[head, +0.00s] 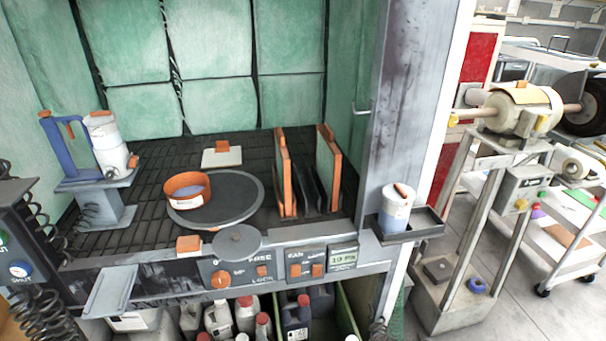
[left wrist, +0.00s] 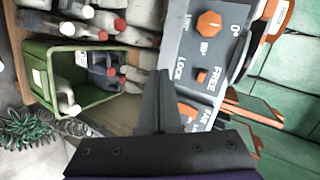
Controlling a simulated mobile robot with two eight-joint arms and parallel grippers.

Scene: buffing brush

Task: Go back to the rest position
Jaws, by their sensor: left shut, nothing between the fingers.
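My left gripper (left wrist: 163,76) shows in the left wrist view, its dark fingers shut together with nothing between them. They point up the picture, in front of a grey control panel (left wrist: 193,70) with an orange knob (left wrist: 209,23) and the words LOCK and FREE. I cannot tell whether the fingertips touch anything. I cannot make out either gripper in the head view. My right gripper is not in view.
In the head view, an orange-rimmed pot (head: 186,198) stands on a round grey plate (head: 240,188) inside a green-lined booth. Bottles (head: 246,309) stand below the panel. A white cup (head: 396,212) sits on a side tray (head: 425,226). A motor stand (head: 470,220) is at right.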

